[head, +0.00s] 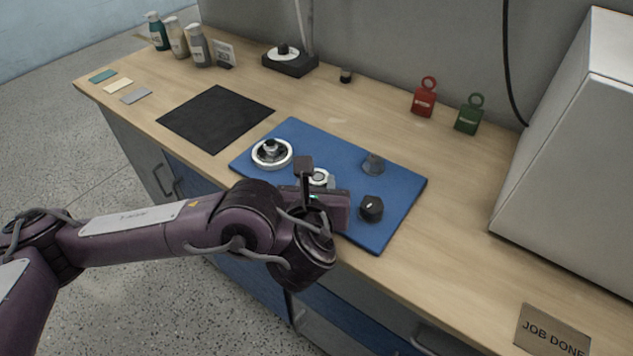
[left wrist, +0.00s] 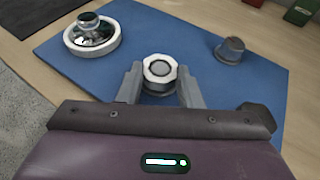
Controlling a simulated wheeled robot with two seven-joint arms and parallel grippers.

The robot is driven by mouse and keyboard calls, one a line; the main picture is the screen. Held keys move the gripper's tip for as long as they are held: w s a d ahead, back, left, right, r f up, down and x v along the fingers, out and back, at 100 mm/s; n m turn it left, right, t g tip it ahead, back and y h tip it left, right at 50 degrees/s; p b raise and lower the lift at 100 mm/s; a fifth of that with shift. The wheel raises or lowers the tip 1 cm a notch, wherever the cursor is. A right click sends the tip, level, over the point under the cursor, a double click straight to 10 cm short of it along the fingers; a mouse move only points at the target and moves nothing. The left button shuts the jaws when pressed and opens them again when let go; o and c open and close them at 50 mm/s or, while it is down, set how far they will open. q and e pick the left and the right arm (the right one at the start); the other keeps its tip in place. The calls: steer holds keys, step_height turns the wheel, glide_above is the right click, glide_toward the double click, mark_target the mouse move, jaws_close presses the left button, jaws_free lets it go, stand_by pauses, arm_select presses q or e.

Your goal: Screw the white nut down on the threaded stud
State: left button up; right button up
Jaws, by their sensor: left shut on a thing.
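The white nut (head: 318,176) is over the blue mat, between the fingers of my left gripper (head: 317,183). In the left wrist view the nut (left wrist: 160,66) is a white ring with flat sides, and a grey round stud end (left wrist: 160,69) shows inside it. My left gripper (left wrist: 160,88) is shut on the nut, one finger on each side. The stud's lower part is mostly hidden by the nut and fingers, so I cannot tell how far down the nut sits. My right gripper is not in view.
The blue mat (head: 405,186) also holds a white-rimmed round fixture (head: 271,153), a grey knob-like part (head: 373,163) and a dark knob (head: 371,208) close to my gripper. A black mat (head: 216,118) lies farther left. A large grey box (head: 575,140) stands at right.

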arm_select(q)
steer(key=o, duration=1)
steer(key=shift+o, duration=0.2)
steer(key=p+v, duration=0.2)
steer(key=v, duration=0.5)
steer(key=shift+p, duration=0.3)
steer(key=shift+s+r, duration=0.2)
steer(key=shift+s, duration=0.15)
